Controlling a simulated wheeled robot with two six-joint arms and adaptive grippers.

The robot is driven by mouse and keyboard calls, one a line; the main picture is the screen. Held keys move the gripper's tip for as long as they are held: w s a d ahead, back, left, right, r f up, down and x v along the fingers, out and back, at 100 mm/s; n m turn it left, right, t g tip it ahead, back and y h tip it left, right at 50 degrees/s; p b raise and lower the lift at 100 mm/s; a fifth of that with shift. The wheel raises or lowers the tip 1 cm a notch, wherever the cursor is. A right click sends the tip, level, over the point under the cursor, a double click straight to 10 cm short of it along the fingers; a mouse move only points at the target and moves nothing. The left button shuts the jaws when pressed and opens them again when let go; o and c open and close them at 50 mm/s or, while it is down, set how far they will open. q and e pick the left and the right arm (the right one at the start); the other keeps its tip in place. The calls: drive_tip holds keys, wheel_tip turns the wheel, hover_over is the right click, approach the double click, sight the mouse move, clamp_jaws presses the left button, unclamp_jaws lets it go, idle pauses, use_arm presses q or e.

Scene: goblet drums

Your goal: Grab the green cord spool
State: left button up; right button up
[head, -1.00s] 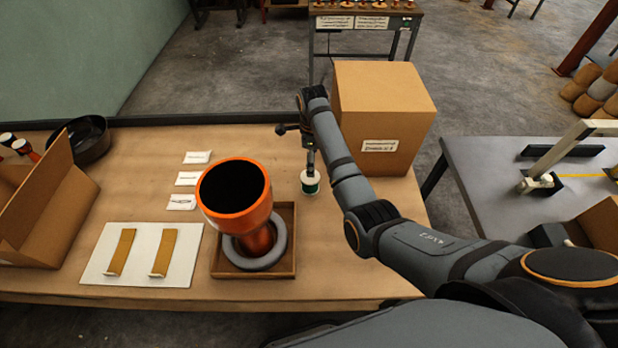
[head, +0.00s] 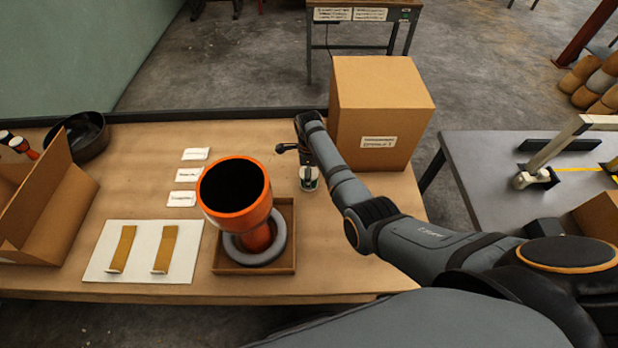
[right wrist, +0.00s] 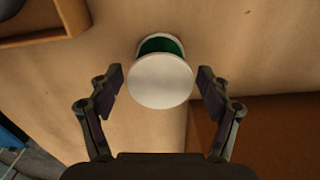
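The green cord spool (head: 309,184) stands on the wooden table, to the right of the orange drum, with white end discs and green cord between them. In the right wrist view the spool (right wrist: 161,77) shows its white top disc, with a strip of green behind it. My right gripper (right wrist: 160,84) is open, one finger on each side of the spool, with a gap to both. In the head view my right gripper (head: 308,172) is just above the spool and partly covers it. My left gripper is not in view.
An orange goblet drum (head: 238,200) stands in a grey ring in a wooden tray (head: 284,262), left of the spool. A large cardboard box (head: 385,95) stands behind my right arm. A white board (head: 100,250) with two tan strips and an open carton (head: 45,215) lie left.

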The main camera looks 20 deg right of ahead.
drive_tip(key=c, duration=1)
drive_tip(key=shift+r, duration=0.1)
wheel_tip(320, 180, up, 10)
drive_tip(key=shift+f+b, duration=0.1)
drive_tip(key=shift+b, duration=0.3)
